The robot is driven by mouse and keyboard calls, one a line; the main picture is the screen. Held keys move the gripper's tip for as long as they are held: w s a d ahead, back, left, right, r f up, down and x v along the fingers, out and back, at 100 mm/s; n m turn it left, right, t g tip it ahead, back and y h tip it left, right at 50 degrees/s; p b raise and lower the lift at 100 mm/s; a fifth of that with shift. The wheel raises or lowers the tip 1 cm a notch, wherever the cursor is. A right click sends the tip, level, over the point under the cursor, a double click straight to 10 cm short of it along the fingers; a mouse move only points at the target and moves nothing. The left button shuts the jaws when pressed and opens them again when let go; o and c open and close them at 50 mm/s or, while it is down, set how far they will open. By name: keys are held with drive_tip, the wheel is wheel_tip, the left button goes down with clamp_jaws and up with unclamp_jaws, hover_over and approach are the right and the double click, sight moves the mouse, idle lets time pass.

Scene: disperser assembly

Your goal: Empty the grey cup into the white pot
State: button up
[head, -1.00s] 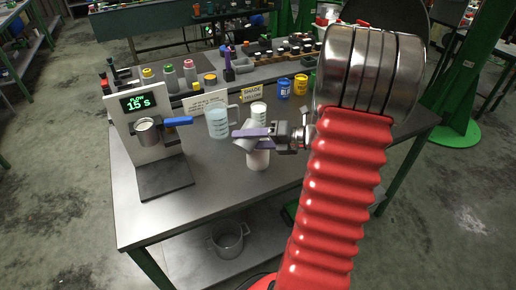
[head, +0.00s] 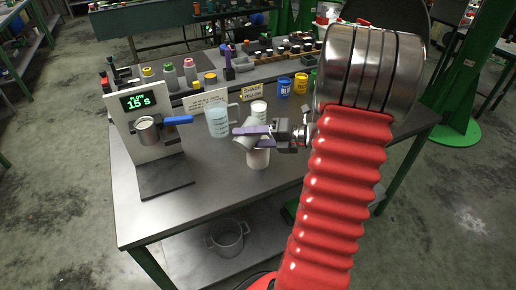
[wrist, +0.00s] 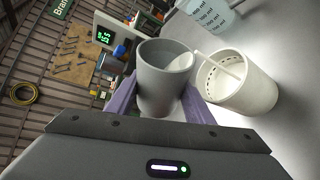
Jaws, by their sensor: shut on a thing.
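My gripper (wrist: 163,100) has purple fingers and is shut on the grey cup (wrist: 160,85), one finger on each side. In the wrist view a thin white stream runs from the cup's rim into the mouth of the white pot (wrist: 250,92). Some white content shows inside the cup near its rim. The pot's fill level is hard to tell.
A dispenser with a green display (head: 139,103) stands at the left. Paint tins (head: 285,88) and bottles line the back. The table front is clear.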

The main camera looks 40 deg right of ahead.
drive_tip(key=shift+r+m+p, duration=0.35)
drive_tip(key=shift+m+p, duration=0.05)
drive_tip(key=shift+p, duration=0.15)
idle(1.5)
drive_tip(key=shift+f+m+y+p, duration=0.3)
drive_tip(key=shift+m+y+p, duration=0.3)
drive_tip(key=shift+m+p, duration=0.1)
idle(2.0)
drive_tip(key=shift+d+r+m+t+y+p, duration=0.2)
drive_tip(key=shift+r+m+t+y+p, duration=0.3)
drive_tip(key=shift+m, duration=0.2)
idle(1.8)
drive_tip(key=shift+f, duration=0.2)
idle(0.5)
